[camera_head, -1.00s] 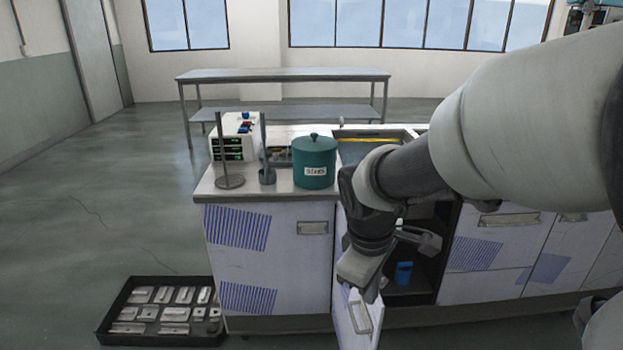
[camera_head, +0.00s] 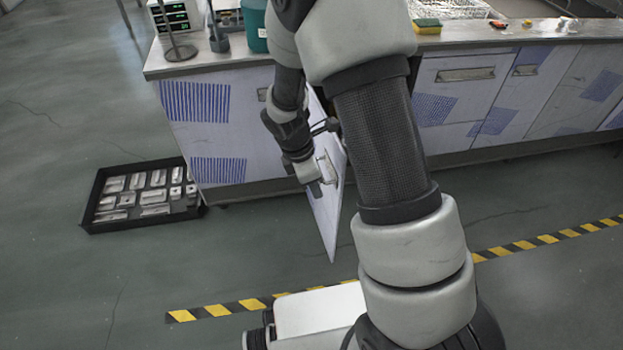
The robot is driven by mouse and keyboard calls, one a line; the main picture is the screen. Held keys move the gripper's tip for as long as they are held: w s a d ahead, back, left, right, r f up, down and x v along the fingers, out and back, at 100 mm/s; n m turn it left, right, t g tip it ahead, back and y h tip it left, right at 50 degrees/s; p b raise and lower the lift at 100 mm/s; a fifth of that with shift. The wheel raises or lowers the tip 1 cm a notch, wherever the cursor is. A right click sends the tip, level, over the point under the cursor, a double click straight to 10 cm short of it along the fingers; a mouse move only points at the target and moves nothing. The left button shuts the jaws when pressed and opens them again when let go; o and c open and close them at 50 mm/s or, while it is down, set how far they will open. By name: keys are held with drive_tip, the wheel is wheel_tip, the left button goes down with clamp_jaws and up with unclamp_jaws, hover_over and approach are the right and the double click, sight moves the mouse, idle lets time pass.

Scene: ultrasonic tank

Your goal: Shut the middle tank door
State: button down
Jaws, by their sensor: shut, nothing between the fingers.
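The middle tank door (camera_head: 331,215) is a pale panel standing open, swung out from the cabinet front toward me. Its metal handle (camera_head: 328,168) is on the face turned to the left. My gripper (camera_head: 317,188) is shut and empty, pointing down on the left side of the door, close beside the handle. I cannot tell whether it touches the door. My arm hides the cabinet opening and part of the door's hinge side.
A black tray (camera_head: 143,197) of metal blocks lies on the floor at left. The counter (camera_head: 480,33) carries a sponge (camera_head: 427,26) and a teal canister (camera_head: 255,28). Yellow-black tape (camera_head: 525,244) crosses the floor. The floor in front of the cabinets is mostly clear.

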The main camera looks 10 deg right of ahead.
drive_tip(key=shift+w+d+f+b, duration=0.15)
drive_tip(key=shift+d+f, duration=0.2)
drive_tip(key=shift+d, duration=0.4)
drive_tip(key=shift+d+f+b, duration=0.1)
drive_tip(key=shift+d+f, duration=0.3)
drive_tip(key=shift+d, duration=0.35)
drive_tip(key=shift+w+d+f+b, duration=0.15)
drive_tip(key=shift+d+f, duration=0.2)
drive_tip(key=shift+d, duration=0.4)
drive_tip(key=shift+s, duration=0.1)
